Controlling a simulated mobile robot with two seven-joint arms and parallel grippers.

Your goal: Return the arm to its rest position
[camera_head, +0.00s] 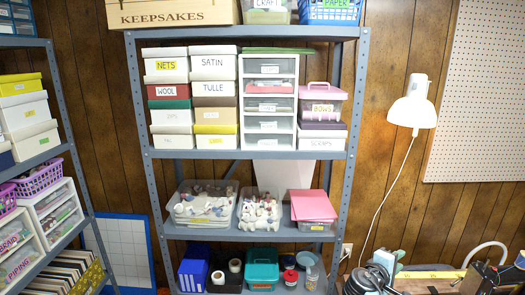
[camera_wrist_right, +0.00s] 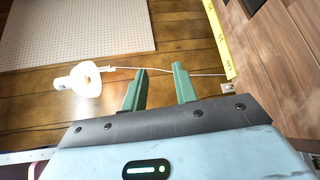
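My right gripper (camera_head: 392,262) shows small at the lower right of the head view, partly cut by its lower edge. In the right wrist view its two green fingers (camera_wrist_right: 160,84) stand apart with nothing between them. The gripper is open and empty. Beyond the fingers I see the wood-panelled wall and a thin cord. My left arm and left gripper are not in view.
A white lamp (camera_head: 412,108) hangs by the pegboard (camera_head: 480,90); its cord runs down behind my right gripper. A yellow ruler (camera_head: 430,274) lies on the table at the lower right. A grey shelf (camera_head: 230,154) with labelled boxes stands at the wall.

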